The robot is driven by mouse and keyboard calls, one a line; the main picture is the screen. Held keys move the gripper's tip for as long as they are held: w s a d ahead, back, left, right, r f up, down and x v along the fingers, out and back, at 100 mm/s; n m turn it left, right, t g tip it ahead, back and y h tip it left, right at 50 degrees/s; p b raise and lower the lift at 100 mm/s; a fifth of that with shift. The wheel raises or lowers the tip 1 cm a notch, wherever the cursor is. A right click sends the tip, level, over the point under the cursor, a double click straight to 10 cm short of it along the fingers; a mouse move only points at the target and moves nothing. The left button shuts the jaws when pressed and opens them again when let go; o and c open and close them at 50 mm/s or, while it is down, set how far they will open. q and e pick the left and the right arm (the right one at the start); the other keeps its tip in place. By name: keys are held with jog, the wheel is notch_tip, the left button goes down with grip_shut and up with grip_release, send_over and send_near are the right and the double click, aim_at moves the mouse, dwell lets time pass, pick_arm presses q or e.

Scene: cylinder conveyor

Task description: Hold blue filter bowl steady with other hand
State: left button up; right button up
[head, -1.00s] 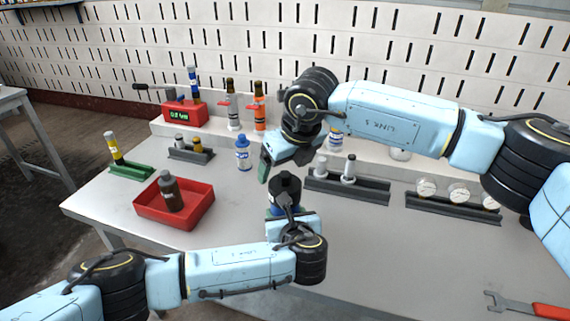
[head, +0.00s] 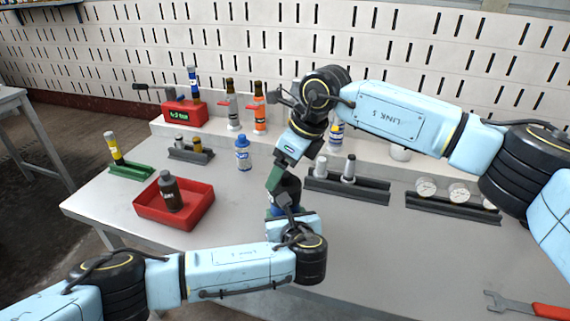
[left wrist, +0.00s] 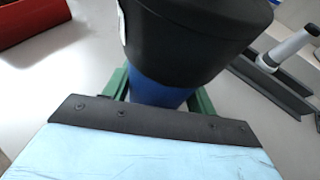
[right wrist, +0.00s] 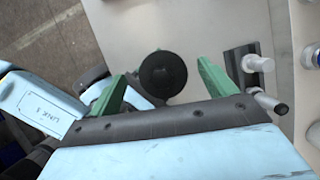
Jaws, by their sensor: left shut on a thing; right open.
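The filter stands upright near the table's front, with a black top (head: 289,187) over a blue bowl (left wrist: 158,91). My left gripper (left wrist: 160,98) is shut on the blue bowl, its green fingers on either side of it below the black part. In the head view the bowl is mostly hidden by my left gripper. My right gripper (right wrist: 165,78) is open above the filter. In the right wrist view the round black top (right wrist: 163,74) lies between its two green fingers, with a gap to the right finger.
A red tray (head: 147,212) with a dark bottle (head: 171,192) stands to the left. A blue-capped bottle (head: 243,153) stands behind the filter. A dark rack (head: 345,187) with two small cylinders and a gauge rack (head: 450,206) are to the right. A wrench (head: 525,305) lies front right.

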aim_at(285, 186)
jog(key=n+g, duration=0.1)
jog(key=n, duration=0.2)
jog(key=n+g, duration=0.1)
jog(key=n, duration=0.2)
jog(key=shift+y, duration=0.3)
jog(key=shift+f, duration=0.15)
jog(key=shift+f, duration=1.15)
jog(key=c, duration=1.1)
jog(key=m+t, duration=0.2)
jog(key=m, duration=0.4)
jog(key=m+t+h, duration=0.1)
jog(key=m, duration=0.2)
jog(key=m+h, duration=0.1)
jog(key=m, duration=0.2)
jog(key=shift+t, duration=0.4)
